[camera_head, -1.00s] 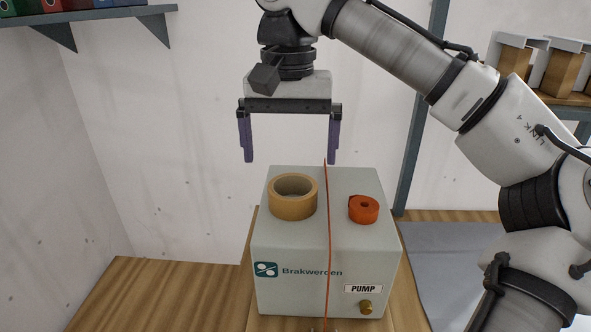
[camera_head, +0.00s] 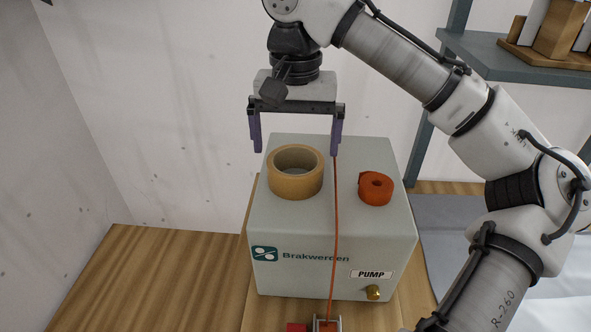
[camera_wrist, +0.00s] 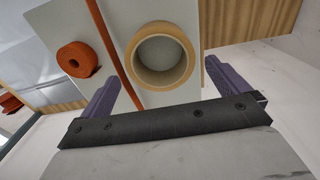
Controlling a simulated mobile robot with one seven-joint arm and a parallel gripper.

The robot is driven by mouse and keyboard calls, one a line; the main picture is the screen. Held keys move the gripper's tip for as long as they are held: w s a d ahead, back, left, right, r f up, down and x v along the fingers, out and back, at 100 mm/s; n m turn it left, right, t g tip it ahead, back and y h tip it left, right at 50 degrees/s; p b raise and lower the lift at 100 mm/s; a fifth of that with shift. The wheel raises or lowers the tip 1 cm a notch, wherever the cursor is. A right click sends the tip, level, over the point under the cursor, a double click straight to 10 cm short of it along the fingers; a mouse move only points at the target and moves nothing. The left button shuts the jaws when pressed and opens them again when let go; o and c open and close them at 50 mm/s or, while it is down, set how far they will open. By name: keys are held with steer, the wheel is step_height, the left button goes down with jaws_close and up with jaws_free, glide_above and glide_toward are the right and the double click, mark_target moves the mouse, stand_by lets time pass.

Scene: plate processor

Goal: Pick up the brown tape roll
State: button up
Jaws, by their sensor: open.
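The brown tape roll (camera_head: 295,184) lies flat on top of the grey pump box (camera_head: 330,245), left of the orange strap that runs over the box. In the wrist view the tape roll (camera_wrist: 160,82) shows its open ring, just beyond the fingers and toward the right one. My gripper (camera_head: 296,150) is open and empty, pointing down, with its purple fingers above and slightly behind the roll in the head view. It also shows in the wrist view (camera_wrist: 172,85). The fingers do not appear to touch the roll.
A rolled orange strap (camera_head: 375,188) lies on the box, right of the tape roll. The box stands on a wooden worktop (camera_head: 165,275). A grey mat (camera_head: 450,225) is at right, and a shelf (camera_head: 515,62) stands behind it. A white wall is behind the box.

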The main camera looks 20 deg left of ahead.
mark_target(295, 164)
steer(key=shift+s+f+p, duration=0.1)
steer(key=shift+f+p, duration=0.4)
steer(key=shift+f, duration=2.25)
steer(key=c, duration=0.9)
steer(key=shift+r, duration=0.15)
